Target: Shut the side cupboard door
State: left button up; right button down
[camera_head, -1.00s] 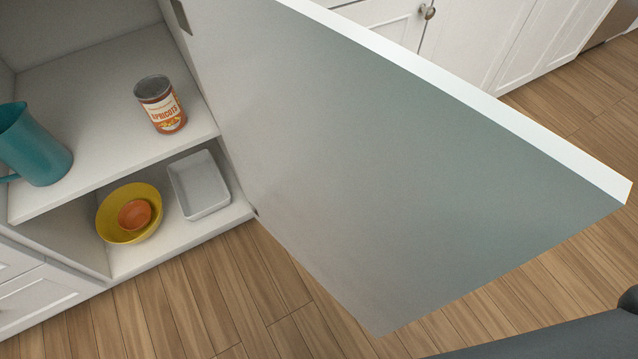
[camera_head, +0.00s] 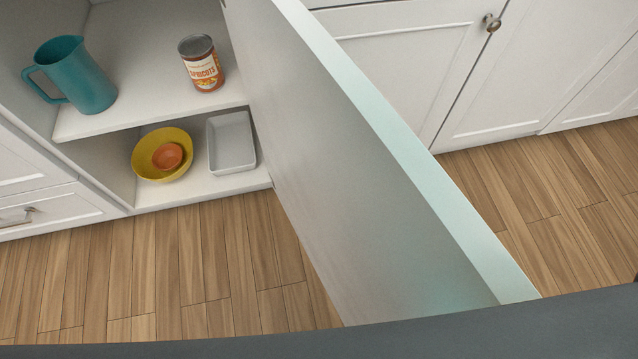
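The side cupboard door (camera_head: 345,165) stands wide open, swung out from the right side of the cupboard toward me. Its inner face and its pale top edge show. The open cupboard (camera_head: 150,75) is at the upper left, with two shelf levels in view. A dark grey curved surface (camera_head: 330,325), likely part of me, crosses the bottom of the view and hides the near end of the door. I cannot tell whether it touches the door. Neither of my grippers is in view.
A teal pitcher (camera_head: 75,77) and an apricot can (camera_head: 202,63) stand on the upper shelf. Below are a yellow bowl (camera_head: 145,166) holding an orange bowl (camera_head: 168,156), and a white dish (camera_head: 231,143). White cabinets (camera_head: 420,50) stand at right. The wooden floor (camera_head: 200,270) is clear.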

aim_at(388, 234)
jog(key=l+u, duration=0.35)
jog(key=l, duration=0.15)
jog(key=k+l+u, duration=0.1)
jog(key=l+u, duration=0.3)
jog(key=k+l+u, duration=0.15)
jog(key=l+u, duration=0.2)
jog(key=l, duration=0.2)
jog(key=i+l+u, duration=0.15)
jog(key=l, duration=0.15)
